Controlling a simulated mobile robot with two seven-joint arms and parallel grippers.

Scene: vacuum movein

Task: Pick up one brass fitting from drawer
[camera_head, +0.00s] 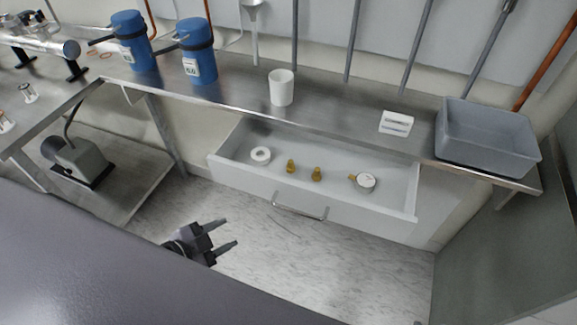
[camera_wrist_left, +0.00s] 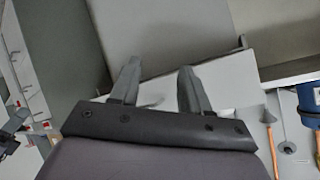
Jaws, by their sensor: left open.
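The drawer (camera_head: 225,162) under the steel counter is pulled open in the head view. Inside it stand two small brass fittings, one left (camera_head: 291,166) and one right (camera_head: 316,174), side by side near the middle. My left gripper (camera_head: 232,233) is open and empty, in front of the drawer and to the left of its handle (camera_head: 300,207), apart from both. In the left wrist view, the two fingers of my left gripper (camera_wrist_left: 157,88) are spread with nothing between them. No brass fitting can be made out in that view. My right gripper is not seen.
The drawer also holds a white tape roll (camera_head: 261,155) at left and a round gauge (camera_head: 365,181) with a brass stem at right. Floor before the drawer is clear.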

